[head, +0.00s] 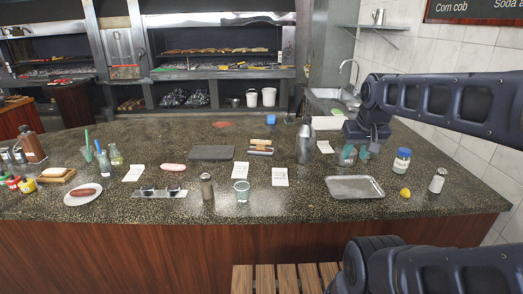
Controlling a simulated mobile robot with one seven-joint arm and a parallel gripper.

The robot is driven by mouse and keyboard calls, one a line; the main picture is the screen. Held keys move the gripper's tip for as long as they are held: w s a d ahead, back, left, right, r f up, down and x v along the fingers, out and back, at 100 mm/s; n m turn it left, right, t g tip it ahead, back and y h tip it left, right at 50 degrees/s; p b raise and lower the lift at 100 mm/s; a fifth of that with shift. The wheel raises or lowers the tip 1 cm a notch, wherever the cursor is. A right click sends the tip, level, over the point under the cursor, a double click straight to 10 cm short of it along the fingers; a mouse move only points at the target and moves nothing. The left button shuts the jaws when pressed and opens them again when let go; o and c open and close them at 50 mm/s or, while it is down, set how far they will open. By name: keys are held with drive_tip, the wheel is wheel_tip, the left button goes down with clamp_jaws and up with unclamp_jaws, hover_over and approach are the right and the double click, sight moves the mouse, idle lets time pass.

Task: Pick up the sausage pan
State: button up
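A small light tray (260,151) with brown and yellow pieces on it, possibly the sausage pan, stands at the back middle of the counter. A reddish-brown sausage (84,192) lies on a white oval plate (72,201) at the left. An empty shallow metal tray (354,194) lies at the right. My gripper (356,153) points down over the right part of the counter, behind the metal tray and right of the small tray. Its two teal-tinted fingers look apart, with nothing visible between them. Whether it touches the counter I cannot tell.
A tall metal shaker (305,144) stands between the small tray and my gripper. A dark flat board (212,152), paper cards and a clear cup (242,191) occupy the middle.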

idle(0.3)
drive_tip(key=o, duration=0.8)
drive_tip(key=shift+o, duration=0.2)
